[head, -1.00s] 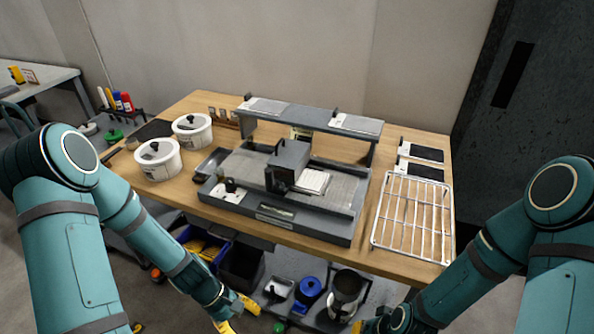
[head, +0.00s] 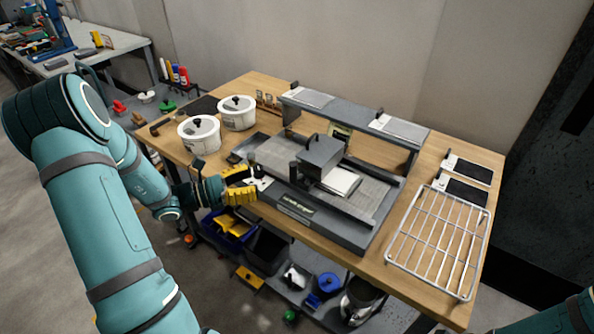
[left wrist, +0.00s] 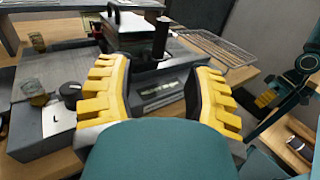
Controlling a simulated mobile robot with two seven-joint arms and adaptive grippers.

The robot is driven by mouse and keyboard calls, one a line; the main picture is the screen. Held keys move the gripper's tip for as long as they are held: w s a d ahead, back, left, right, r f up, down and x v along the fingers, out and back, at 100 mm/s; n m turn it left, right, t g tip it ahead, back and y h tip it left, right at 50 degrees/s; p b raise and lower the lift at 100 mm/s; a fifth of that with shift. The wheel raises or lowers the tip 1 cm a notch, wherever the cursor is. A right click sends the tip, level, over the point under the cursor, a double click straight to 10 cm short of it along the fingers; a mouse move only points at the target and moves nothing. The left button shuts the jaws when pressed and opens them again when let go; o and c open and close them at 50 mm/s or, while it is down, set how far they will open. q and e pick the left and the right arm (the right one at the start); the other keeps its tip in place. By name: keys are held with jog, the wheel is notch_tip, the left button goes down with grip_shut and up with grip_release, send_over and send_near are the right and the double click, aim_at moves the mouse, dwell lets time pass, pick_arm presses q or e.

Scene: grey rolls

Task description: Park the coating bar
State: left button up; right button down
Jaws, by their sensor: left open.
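A grey coating machine (head: 298,208) stands on the wooden table. A dark grey block with a top handle (head: 322,152), which looks like the bar carriage, sits across its bed, with a black upright post (head: 296,174) at its near left. I cannot make out a separate coating bar. My left gripper (head: 250,184) is open and empty at the machine's front left corner. In the left wrist view its yellow fingers (left wrist: 160,70) stand apart before the machine's front, with the post (left wrist: 162,36) beyond. My right gripper (left wrist: 265,98) shows small at the right there; its jaws are unclear.
White lidded pots (head: 199,133) stand at the left. A raised shelf (head: 350,118) spans the machine's back. A wire rack (head: 438,243) lies at the right. A blue bin (head: 231,228) and other items sit on the lower shelf.

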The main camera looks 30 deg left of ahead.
aim_at(293, 171)
pick_arm(q)
jog(key=b+x, duration=0.1)
jog(key=x, duration=1)
jog(key=shift+w+d+b, duration=0.2)
jog(key=shift+d+b, duration=0.1)
grip_shut()
